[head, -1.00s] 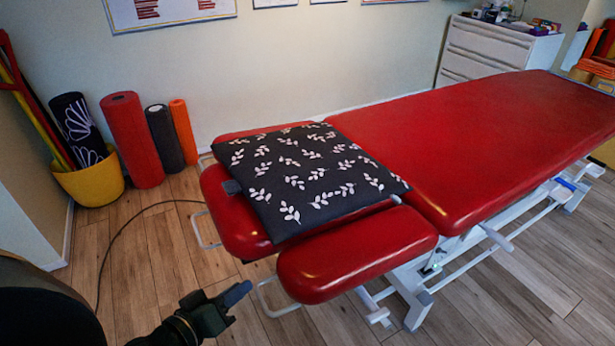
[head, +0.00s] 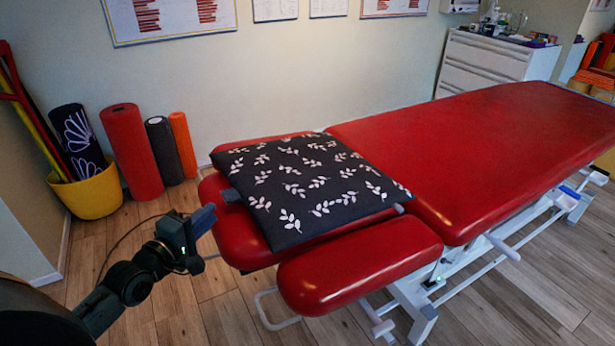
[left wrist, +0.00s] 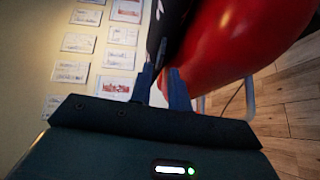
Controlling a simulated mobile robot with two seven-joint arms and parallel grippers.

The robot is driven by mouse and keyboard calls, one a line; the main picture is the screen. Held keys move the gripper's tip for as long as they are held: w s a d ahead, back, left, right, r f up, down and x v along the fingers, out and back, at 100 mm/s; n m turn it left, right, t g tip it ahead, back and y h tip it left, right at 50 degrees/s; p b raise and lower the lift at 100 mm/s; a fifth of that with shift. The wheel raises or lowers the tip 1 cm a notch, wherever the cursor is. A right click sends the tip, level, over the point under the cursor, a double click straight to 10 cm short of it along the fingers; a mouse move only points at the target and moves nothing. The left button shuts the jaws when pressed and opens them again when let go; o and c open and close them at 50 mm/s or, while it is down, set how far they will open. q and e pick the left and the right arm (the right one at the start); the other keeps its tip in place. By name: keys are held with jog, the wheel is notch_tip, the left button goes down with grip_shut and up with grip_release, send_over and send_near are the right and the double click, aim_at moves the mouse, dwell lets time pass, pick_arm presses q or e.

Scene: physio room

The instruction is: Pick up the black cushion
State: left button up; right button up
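The black cushion (head: 305,180) with a white leaf pattern lies flat on the red head end of the treatment table (head: 480,150). My left gripper (head: 207,217) is just off the left end of the table, beside the cushion's near left edge. In the left wrist view its two fingers (left wrist: 161,77) stand apart with a gap between them. A dark strip of the cushion (left wrist: 159,30) shows beyond the fingertips, next to the red padding. I see nothing held. My right gripper is not in view.
A yellow bin (head: 90,192) and several rolls, one of them red (head: 132,150), stand by the wall. A white drawer cabinet (head: 485,65) is at the back right. The wooden floor at the front is clear.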

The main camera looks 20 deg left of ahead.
aim_at(226, 201)
pick_arm(q)
jog(key=shift+w+d+f+b, duration=0.1)
jog(key=shift+w+f+b, duration=0.05)
jog(key=shift+w, duration=0.8)
jog(key=shift+w+d+f+b, duration=0.1)
jog(key=shift+w+b, duration=0.1)
jog(key=shift+w, duration=0.75)
jog(key=shift+w+d+f+b, duration=0.1)
jog(key=shift+w+f+b, duration=0.05)
jog(key=shift+w, duration=0.8)
grip_shut()
jog(key=shift+r, duration=0.15)
